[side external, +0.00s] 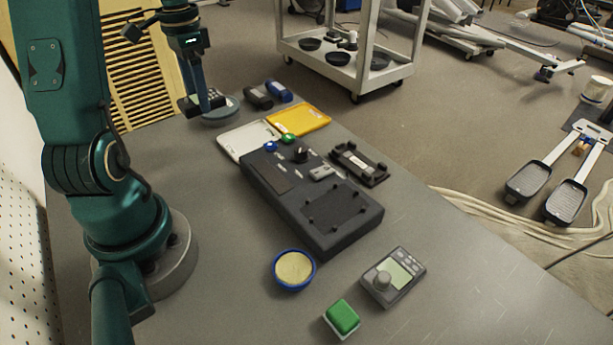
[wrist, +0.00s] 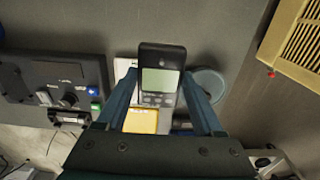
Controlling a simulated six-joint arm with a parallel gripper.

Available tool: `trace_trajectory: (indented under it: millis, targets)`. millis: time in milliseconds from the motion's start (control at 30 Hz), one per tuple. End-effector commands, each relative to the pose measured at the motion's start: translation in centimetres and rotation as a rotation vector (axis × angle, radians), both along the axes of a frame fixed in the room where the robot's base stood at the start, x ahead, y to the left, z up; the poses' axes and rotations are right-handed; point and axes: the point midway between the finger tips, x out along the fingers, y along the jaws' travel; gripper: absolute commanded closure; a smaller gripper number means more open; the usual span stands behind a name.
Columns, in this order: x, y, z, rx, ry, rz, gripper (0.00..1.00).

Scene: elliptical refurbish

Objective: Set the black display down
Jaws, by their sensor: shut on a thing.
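The black display (wrist: 160,80), a dark handheld unit with a pale green screen and small buttons, sits between the two fingers of my gripper (wrist: 165,100) in the wrist view. The fingers are shut on its sides. In the side external view my gripper (side external: 203,104) is at the far left end of the table, pointing down, with the display partly hidden at its tips. A round grey-blue disc (side external: 227,112) lies on the table just beside it. I cannot tell whether the display touches the table.
A white tray (side external: 236,143) and yellow tray (side external: 309,119) lie near the gripper, beside a large black console (side external: 290,212). Two cylinders (side external: 268,96) lie at the far edge. A blue bowl (side external: 281,284), green-topped block (side external: 342,318) and grey meter (side external: 406,281) stand nearer.

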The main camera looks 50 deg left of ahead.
Motion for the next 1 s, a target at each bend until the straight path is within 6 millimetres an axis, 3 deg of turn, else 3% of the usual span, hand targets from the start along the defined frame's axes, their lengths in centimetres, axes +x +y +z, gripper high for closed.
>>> trace_trajectory:
  millis: [200,400,567,800,1000]
  targets:
    - [4.5,-2.4,-3.1,-0.003,0.003,-0.009,1.0]
    - [7.1,-3.7,-4.8,0.0,0.0,-0.005,1.0]
    - [7.6,-4.1,-5.6,-0.001,0.002,-0.001,1.0]
    - [7.6,-4.1,-8.8,-0.002,0.003,0.0,1.0]
    - [7.6,-4.0,-9.2,0.001,0.0,0.0,1.0]
